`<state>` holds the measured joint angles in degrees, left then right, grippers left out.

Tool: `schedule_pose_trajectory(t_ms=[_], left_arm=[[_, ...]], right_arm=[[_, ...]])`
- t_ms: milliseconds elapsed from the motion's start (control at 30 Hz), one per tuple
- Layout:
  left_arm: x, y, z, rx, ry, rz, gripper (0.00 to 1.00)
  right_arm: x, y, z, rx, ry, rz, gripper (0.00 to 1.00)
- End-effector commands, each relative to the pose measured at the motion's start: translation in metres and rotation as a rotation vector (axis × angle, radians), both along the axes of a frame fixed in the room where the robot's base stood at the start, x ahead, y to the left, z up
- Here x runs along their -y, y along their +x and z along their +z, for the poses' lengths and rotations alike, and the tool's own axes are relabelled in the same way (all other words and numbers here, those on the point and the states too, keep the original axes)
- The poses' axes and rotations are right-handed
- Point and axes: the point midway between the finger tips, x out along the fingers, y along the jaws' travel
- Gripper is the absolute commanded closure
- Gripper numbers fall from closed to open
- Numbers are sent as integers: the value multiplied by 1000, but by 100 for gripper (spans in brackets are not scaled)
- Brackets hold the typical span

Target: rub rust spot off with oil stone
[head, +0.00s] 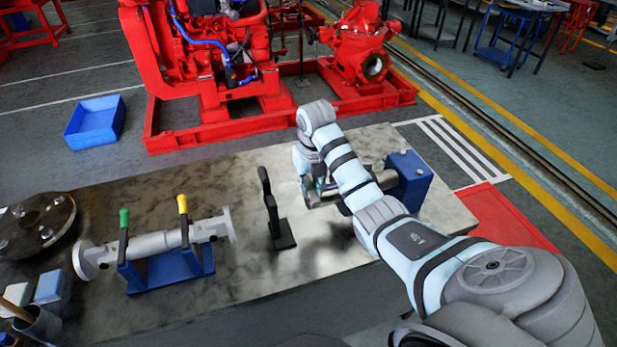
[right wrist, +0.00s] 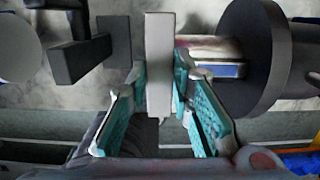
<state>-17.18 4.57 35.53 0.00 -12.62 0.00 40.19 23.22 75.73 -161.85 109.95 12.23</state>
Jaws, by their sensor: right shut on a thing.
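My right gripper (right wrist: 158,100) is shut on a pale grey bar, the oil stone (right wrist: 159,60), held between its teal finger pads. A metal shaft (right wrist: 210,57) lies just right of the stone in the right wrist view, beside a dark round collar (right wrist: 255,60). A reddish-brown stain, the rust spot (right wrist: 212,41), shows on the shaft. I cannot tell whether the stone touches it. My left gripper is not in view.
A blue block (head: 410,181) stands at the shaft's right. A black upright stand (head: 283,234) is left of my gripper. A flanged pipe (head: 155,243) rests on a blue cradle (head: 168,271). A round flange (head: 35,224) lies far left. The red pumpset (head: 210,118) stands beyond the table.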

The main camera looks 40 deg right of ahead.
Motion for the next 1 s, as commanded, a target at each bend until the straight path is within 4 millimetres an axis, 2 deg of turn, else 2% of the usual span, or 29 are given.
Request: schedule_pose_trajectory(t_ms=[33,100,333,467,800,1000], left_arm=[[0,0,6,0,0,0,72],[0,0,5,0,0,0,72],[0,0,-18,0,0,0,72],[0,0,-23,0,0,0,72],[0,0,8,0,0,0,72],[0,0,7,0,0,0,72]], right_arm=[[-1,-4,2,-5,1,0,100],[-2,-4,0,-4,1,0,100],[4,13,-6,1,2,-2,100],[6,18,-4,-2,1,0,100],[-1,-3,3,-7,1,0,100],[-2,-5,0,-5,2,0,100]])
